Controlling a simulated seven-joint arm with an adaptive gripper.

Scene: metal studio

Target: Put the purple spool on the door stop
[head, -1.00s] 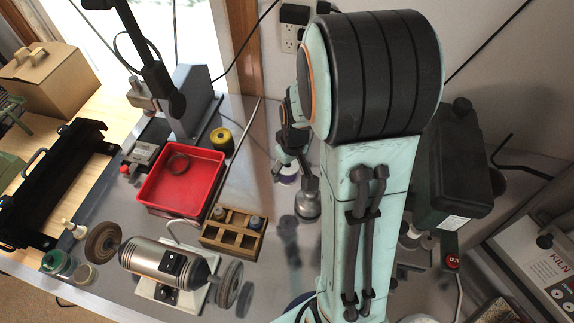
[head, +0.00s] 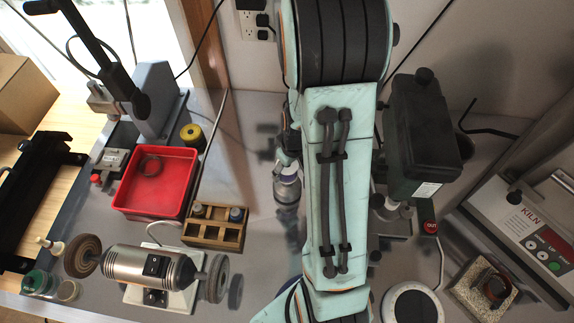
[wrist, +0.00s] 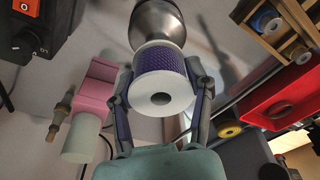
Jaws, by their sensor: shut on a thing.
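The purple spool (wrist: 160,72), with white end flanges and a centre hole, is held between the two fingers of my gripper (wrist: 162,103). The rounded metal door stop (wrist: 158,22) shows right beyond the spool in the wrist view. In the head view the spool (head: 287,170) appears just above the door stop (head: 286,192), in line with it. I cannot tell whether they touch. My arm hides part of the area to their right.
A wooden block rack (head: 213,238), a red tray (head: 128,195) and a bench grinder (head: 150,267) stand to the left. A dark machine (head: 420,135) and a kiln (head: 530,225) stand to the right. A pink device (wrist: 95,95) shows in the wrist view.

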